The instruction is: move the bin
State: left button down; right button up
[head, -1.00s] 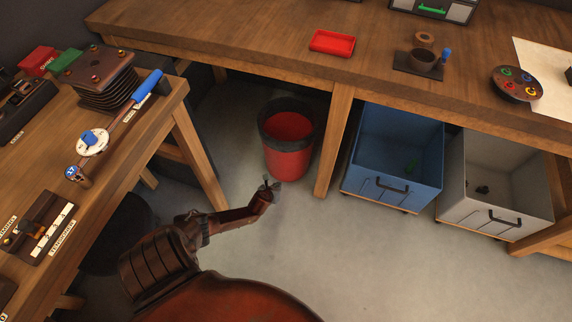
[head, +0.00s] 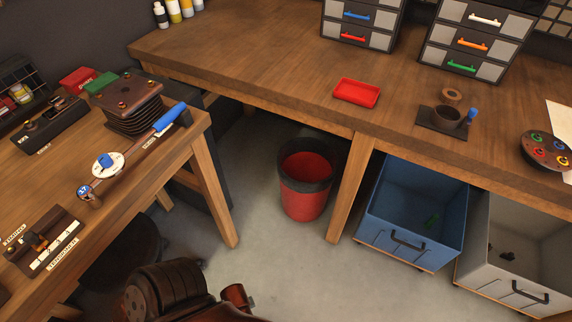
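A red round bin (head: 304,198) with a dark rim stands upright on the grey floor, under the wooden workbench and left of its leg. It looks empty inside. A blue open box (head: 408,219) with a dark handle is right of that leg, and a white open box (head: 513,262) is beside it. Small dark bits lie in the white box and a small green thing lies in the blue one. Part of my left arm shows at the bottom, short of the red bin. Neither of my grippers is in view.
The long workbench (head: 240,55) carries a red tray (head: 357,92) and drawer units (head: 470,40). Its leg (head: 350,188) stands close right of the red bin. A side table (head: 150,165) with tools is at the left. The floor (head: 300,265) before the bin is clear.

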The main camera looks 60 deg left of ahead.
aim_at(307, 167)
jog(key=u, duration=0.25)
jog(key=i, duration=0.6)
jog(key=u, duration=0.55)
